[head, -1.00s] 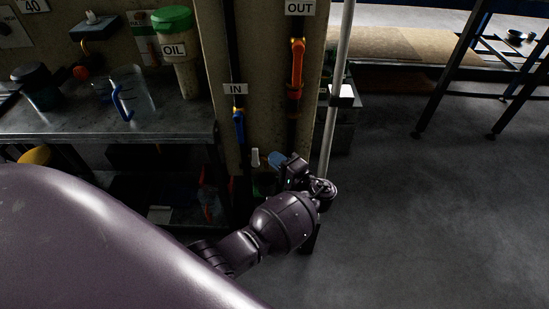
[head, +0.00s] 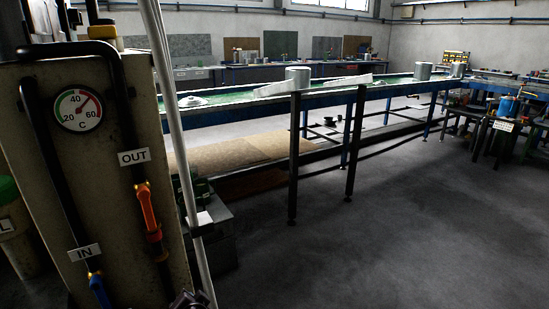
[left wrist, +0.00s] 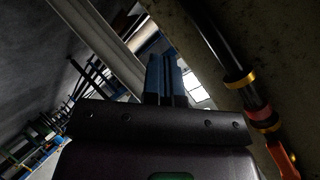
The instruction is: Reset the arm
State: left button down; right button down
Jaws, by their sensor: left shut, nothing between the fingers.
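My left gripper (left wrist: 165,62) shows in the left wrist view with its two blue fingers together and nothing between them. A pale pole (left wrist: 100,45) runs diagonally to the left of the fingers, and a dark pipe with gold rings (left wrist: 240,80) is at the right; the fingers look apart from the pipe. In the head view only a small dark piece of my left arm shows at the bottom edge, near the foot of the visible pole (head: 180,140). My right gripper is in neither view.
A machine panel (head: 45,160) with a dial (head: 78,109), an orange-handled OUT valve (head: 149,210) and a blue IN valve (head: 98,288) stands at the left. A long blue-framed conveyor (head: 330,95) crosses behind.

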pick_arm(q)
jog(key=s+a+f+n+h, duration=0.2)
jog(key=s, duration=1.3)
jog(key=s+a+f+n+h, duration=0.2)
jog(key=s+h, duration=0.1)
jog(key=s, duration=1.3)
jog(key=shift+s+a+n+h, duration=0.3)
